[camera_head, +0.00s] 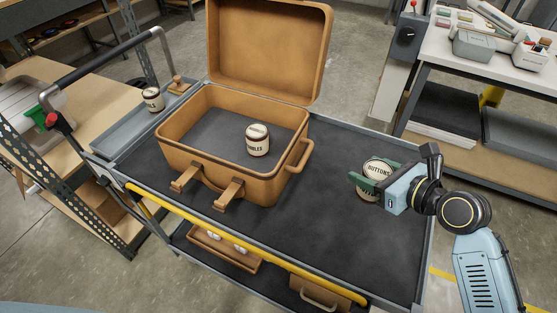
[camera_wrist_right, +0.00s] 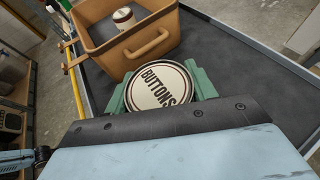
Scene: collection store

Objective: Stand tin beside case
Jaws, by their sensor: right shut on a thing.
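The tin (camera_head: 377,167) has a cream lid marked BUTTONS and stands upright at the right of the cart top, to the right of the case. My right gripper (camera_head: 371,181) is shut on it, with green fingers on either side; in the right wrist view the tin's lid (camera_wrist_right: 161,86) shows between the fingers. The tan case (camera_head: 236,182) stands open on the cart with its lid raised. A second cream-lidded tin (camera_head: 257,141) is inside the case. I cannot tell whether the held tin touches the cart. My left gripper is not in view.
The dark cart top (camera_head: 318,222) is clear between the case and my right gripper. A small tin (camera_head: 153,100) and a wooden-handled stamp (camera_head: 178,85) sit in the grey side tray. A yellow bar (camera_head: 230,238) runs along the front edge. A white-topped bench (camera_head: 490,55) stands at right.

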